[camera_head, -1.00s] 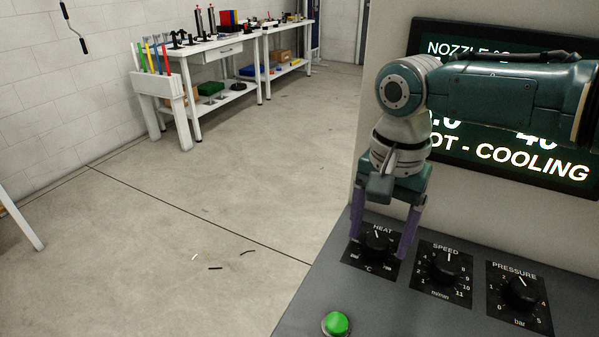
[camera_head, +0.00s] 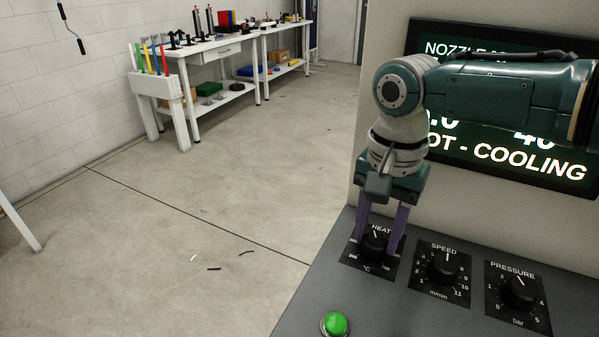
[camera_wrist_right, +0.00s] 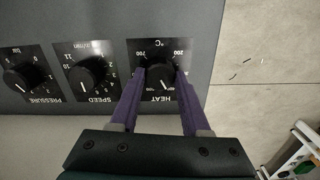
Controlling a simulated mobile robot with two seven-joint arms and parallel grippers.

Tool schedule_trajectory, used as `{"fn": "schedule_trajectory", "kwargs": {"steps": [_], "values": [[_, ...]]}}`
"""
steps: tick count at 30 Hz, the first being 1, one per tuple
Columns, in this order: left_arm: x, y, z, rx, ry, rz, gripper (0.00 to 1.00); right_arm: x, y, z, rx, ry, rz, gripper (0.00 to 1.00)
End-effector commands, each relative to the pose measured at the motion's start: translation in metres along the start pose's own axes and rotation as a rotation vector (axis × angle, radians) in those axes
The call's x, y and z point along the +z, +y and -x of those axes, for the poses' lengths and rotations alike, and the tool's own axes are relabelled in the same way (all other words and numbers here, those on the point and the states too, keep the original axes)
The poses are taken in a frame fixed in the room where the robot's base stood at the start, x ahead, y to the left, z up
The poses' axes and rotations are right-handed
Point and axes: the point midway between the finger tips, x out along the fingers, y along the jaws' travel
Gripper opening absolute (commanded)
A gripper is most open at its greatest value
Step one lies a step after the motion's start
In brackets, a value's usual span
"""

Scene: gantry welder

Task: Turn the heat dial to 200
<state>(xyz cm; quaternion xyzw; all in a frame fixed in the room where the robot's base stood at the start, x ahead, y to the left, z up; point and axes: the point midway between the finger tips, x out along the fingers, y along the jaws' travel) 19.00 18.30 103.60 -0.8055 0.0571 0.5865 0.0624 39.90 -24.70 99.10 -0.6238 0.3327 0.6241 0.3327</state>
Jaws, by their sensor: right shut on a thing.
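The black heat dial (camera_head: 376,243) sits on its square black plate at the left of the panel's row of dials. My right gripper (camera_head: 381,238) reaches down over it, with its purple fingers on either side of the knob. In the right wrist view the gripper (camera_wrist_right: 160,80) is shut on the heat dial (camera_wrist_right: 160,78), and its pointer mark faces the HEAT label side. The marks 200 and 700 show on the plate there. My left gripper is not in view.
The speed dial (camera_head: 443,267) and pressure dial (camera_head: 519,291) lie to the right on the grey panel. A green button (camera_head: 335,324) is at the front. A display (camera_head: 510,163) behind my right arm reads partly "COOLING". White workbenches (camera_head: 219,45) stand far off.

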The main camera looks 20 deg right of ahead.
Motion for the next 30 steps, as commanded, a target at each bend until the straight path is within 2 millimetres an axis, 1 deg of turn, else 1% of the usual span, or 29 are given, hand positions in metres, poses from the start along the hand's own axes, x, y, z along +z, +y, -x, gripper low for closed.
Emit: {"fn": "schedule_trajectory", "kwargs": {"steps": [6, 11, 17, 30], "values": [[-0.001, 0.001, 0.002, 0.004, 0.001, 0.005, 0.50, 0.000, 0.000, 0.001, 0.001, -0.002, 0.033, 0.00], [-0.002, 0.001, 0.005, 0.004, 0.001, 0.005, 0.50, 0.001, 0.000, 0.001, 0.001, -0.001, 0.111, 0.00], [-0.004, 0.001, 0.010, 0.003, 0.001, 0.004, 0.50, 0.001, 0.000, 0.002, 0.000, -0.002, 0.268, 0.00], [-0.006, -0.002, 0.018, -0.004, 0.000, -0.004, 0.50, 0.000, 0.000, 0.001, -0.001, -0.001, 0.685, 0.00]]}}
